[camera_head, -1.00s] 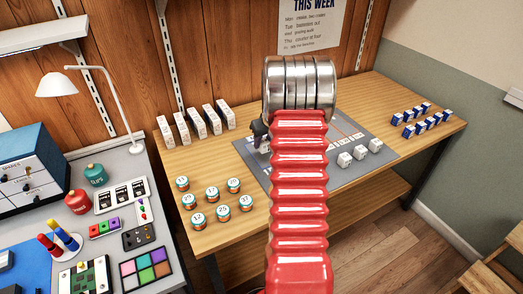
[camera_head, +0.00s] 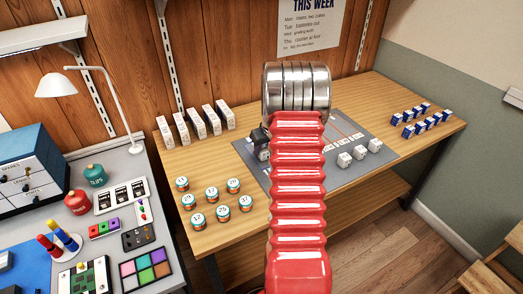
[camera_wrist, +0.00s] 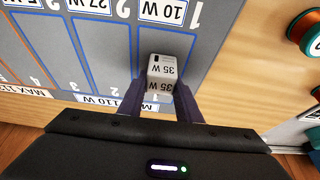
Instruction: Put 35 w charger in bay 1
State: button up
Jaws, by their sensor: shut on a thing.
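The 35 W charger (camera_wrist: 160,75) is a small white block with "35 W" printed on two faces. My gripper (camera_wrist: 162,97) is shut on it, one dark finger at each side. In the wrist view it is over the strip of bay 1 (camera_wrist: 182,50), below the "10 W" label; I cannot tell whether it touches the mat. In the head view my gripper (camera_head: 258,136) is a dark shape at the mat's left part, mostly hidden by my red arm. The grey mat (camera_head: 247,158) lies on the wooden table.
Three white blocks (camera_head: 360,152) stand on the mat's right part. Round numbered tins (camera_head: 198,220) stand at the table's front left, white boxes (camera_head: 201,124) at the back left, blue-and-white boxes (camera_head: 408,131) at the right. Bare table lies between mat and blue boxes.

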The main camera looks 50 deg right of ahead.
jog(key=o, duration=1.1)
jog(key=shift+f, duration=0.1)
jog(key=v, duration=1.2)
jog(key=shift+w, duration=0.1)
